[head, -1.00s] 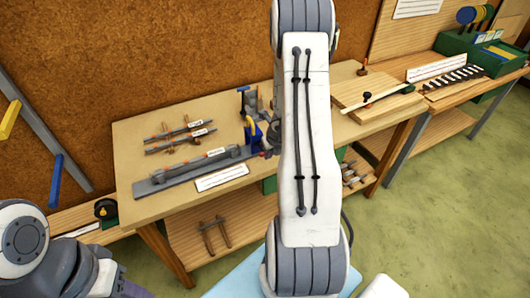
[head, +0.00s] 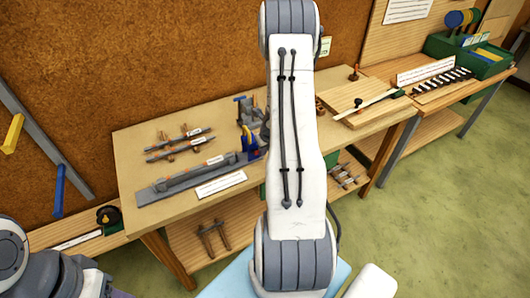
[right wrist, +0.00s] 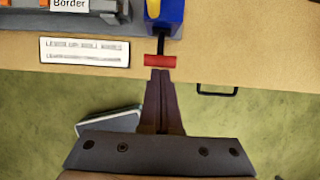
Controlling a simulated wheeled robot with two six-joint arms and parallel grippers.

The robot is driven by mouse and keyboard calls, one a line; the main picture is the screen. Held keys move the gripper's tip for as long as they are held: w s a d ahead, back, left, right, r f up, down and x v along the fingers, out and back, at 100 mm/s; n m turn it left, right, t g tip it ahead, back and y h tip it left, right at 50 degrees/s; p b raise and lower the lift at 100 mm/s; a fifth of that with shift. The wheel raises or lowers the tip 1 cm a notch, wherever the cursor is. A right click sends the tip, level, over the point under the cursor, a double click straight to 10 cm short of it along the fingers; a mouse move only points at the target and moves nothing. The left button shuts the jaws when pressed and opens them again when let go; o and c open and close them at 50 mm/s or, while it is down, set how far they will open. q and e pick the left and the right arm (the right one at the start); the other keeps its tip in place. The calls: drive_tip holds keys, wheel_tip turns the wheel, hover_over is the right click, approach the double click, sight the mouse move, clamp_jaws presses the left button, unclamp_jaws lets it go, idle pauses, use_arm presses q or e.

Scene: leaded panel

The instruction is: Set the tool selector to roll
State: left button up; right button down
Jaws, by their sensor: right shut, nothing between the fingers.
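A blue block with a yellow part stands at the right end of the long grey tool on the bench; the blue block (right wrist: 169,18) shows at the top of the right wrist view and beside my arm in the head view (head: 250,153). A black rod with a red crossbar (right wrist: 160,60) sticks out from it toward me. My right gripper (right wrist: 162,72) is shut and empty, its tips just below the red crossbar in the picture; I cannot tell whether they touch. My arm hides most of this gripper in the head view. The selector's setting is not readable. My left gripper is out of view.
A white label (right wrist: 85,52) lies left of the rod, its text blurred. The workbench (head: 135,150) also holds dark bars (head: 180,145) on wooden rests. A black handle (right wrist: 217,89) juts from the bench edge. A second bench with a green bin (head: 490,62) stands right.

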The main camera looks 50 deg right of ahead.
drive_tip(key=shift+w+d, duration=0.25)
drive_tip(key=shift+w, duration=0.65)
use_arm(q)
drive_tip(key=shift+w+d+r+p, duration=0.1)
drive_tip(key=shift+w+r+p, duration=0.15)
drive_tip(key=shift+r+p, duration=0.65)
use_arm(e)
drive_tip(key=shift+v, duration=0.85)
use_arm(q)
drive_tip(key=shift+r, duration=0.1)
use_arm(e)
drive_tip(key=shift+d+r, duration=0.1)
